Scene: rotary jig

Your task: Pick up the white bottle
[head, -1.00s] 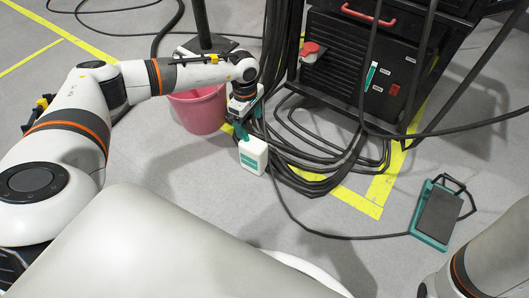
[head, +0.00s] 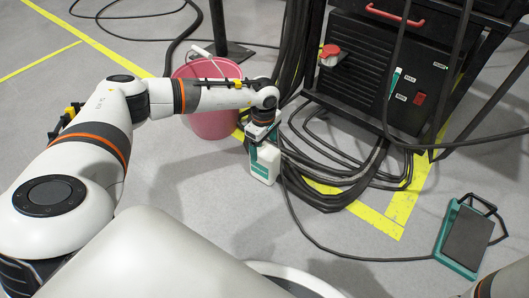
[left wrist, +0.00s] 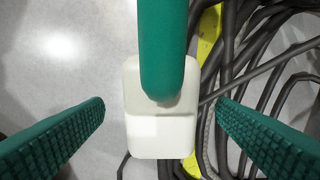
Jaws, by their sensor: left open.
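My left gripper (head: 262,140) is at the top of the bottle, pointing down. In the left wrist view its two green ribbed fingers (left wrist: 160,125) are wide apart, one on each side of the bottle, with gaps on both sides. My right gripper is out of view.
A pink bucket (head: 212,119) stands behind my left forearm. Black cables (head: 330,180) lie right of the bottle, near a black machine cabinet (head: 365,80). A green foot pedal (head: 466,236) sits at the right. The floor left of the bottle is clear.

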